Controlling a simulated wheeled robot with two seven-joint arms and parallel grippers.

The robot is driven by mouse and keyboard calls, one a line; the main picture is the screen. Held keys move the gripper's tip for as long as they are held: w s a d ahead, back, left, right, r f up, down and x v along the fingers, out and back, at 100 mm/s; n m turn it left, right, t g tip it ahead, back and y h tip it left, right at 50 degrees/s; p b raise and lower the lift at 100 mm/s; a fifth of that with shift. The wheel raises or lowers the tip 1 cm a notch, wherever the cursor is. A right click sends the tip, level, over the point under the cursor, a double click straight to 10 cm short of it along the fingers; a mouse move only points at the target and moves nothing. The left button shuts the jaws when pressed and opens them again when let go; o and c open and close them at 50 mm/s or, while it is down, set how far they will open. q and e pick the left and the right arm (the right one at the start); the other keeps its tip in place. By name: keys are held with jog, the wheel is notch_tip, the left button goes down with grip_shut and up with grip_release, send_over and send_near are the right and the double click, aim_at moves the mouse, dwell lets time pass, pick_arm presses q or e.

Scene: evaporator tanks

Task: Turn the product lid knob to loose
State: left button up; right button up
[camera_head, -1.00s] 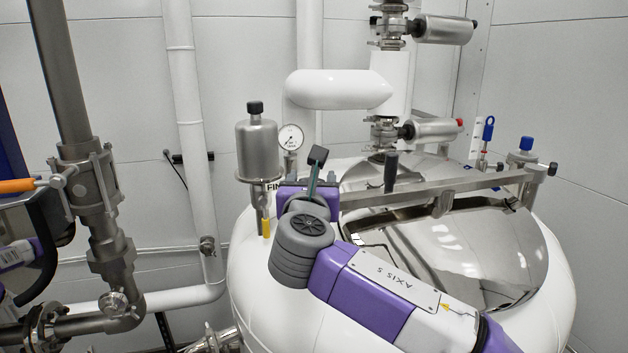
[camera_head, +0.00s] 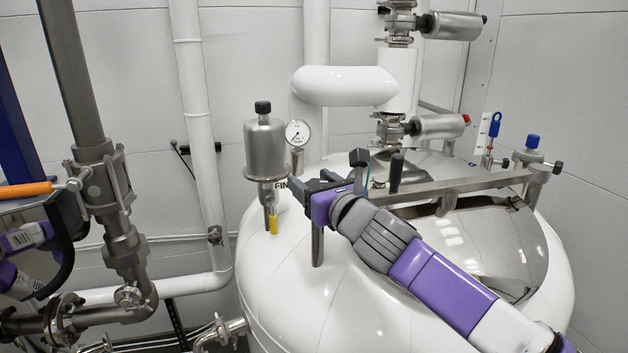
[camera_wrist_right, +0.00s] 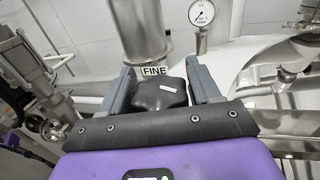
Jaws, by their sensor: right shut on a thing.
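The product lid (camera_head: 480,240) is a shiny round steel cover on the white tank, with a steel crossbar (camera_head: 455,190) over it. My right gripper (camera_head: 312,184) is at the left end of the crossbar, above a short steel post (camera_head: 318,246). In the right wrist view, a black knob (camera_wrist_right: 160,94) sits between its two grey fingers (camera_wrist_right: 163,84), and the gripper is shut on it. In the head view the gripper hides the knob. Purple and white parts of my left arm show at the far left edge; its fingers do not show.
A steel canister (camera_head: 265,150) with a black cap stands just left of my right gripper, with a pressure gauge (camera_head: 298,133) behind. A valve with an orange handle (camera_head: 25,190) is at the left. Blue-topped fittings (camera_head: 532,141) stand at the right.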

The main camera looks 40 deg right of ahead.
jog(key=shift+r, duration=0.1)
dwell(0.3)
jog(key=o, duration=0.9)
jog(key=shift+o, duration=0.2)
jog(key=shift+s, duration=0.1)
jog(key=v, duration=0.7)
jog(key=shift+s, duration=0.25)
jog(key=shift+a, duration=0.1)
